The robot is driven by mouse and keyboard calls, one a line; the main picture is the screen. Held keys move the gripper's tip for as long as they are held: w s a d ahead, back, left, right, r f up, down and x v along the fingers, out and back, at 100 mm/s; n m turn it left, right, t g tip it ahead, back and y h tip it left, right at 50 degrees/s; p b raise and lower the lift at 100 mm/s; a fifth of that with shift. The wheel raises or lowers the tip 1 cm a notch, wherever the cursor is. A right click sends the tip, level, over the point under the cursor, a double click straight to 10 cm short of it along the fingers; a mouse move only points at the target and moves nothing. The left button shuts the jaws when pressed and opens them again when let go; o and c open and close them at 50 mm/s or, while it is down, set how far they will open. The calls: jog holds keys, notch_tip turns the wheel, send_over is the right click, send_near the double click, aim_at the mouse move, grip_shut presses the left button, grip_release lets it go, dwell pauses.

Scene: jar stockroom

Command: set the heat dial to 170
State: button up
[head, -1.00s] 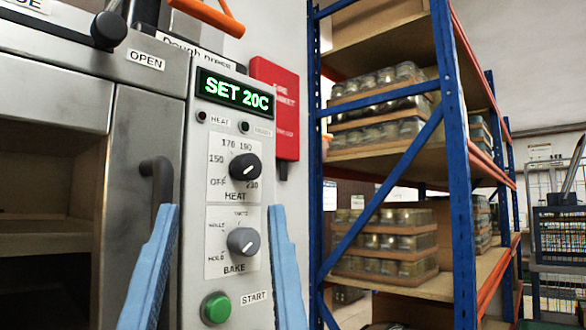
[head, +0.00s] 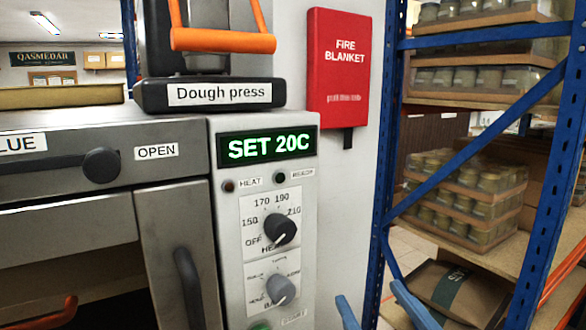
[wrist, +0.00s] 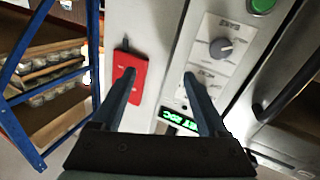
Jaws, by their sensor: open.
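The heat dial (head: 281,229) is a dark round knob on the oven's control panel, on a white plate marked OFF, 150, 170, 190 and 210. Its pointer is too small to read surely. The green display (head: 268,146) above reads SET 20C. The grey bake dial (head: 281,290) sits below; it also shows in the wrist view (wrist: 221,48). My gripper (head: 371,297) is open and empty, low and right of the panel in the head view. In the wrist view my gripper (wrist: 159,75) points toward the wall beside the panel, its right finger hiding the heat dial's area.
A vertical door handle (head: 188,285) stands left of the panel. A dough press (head: 210,93) sits on top. A red fire blanket box (head: 343,68) hangs on the wall to the right. Blue shelving (head: 385,150) with jars stands further right.

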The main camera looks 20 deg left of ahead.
aim_at(286, 234)
jog(key=s+a+r+n+g+y+p, duration=0.2)
jog(key=s+r+n+g+y+p, duration=0.3)
jog(key=p, duration=0.7)
jog(key=shift+m, duration=0.3)
jog(key=p+x, duration=0.1)
jog(key=x, duration=0.2)
jog(key=p+x, duration=0.1)
jog(key=x, duration=0.3)
jog(key=r+p+x, duration=0.1)
jog(key=p+x, duration=0.1)
jog(key=x, duration=0.1)
jog(key=shift+w+a+r, duration=0.1)
jog(key=shift+w+a, duration=0.05)
jog(key=shift+a, duration=0.2)
jog(key=shift+x, duration=0.75)
grip_shut()
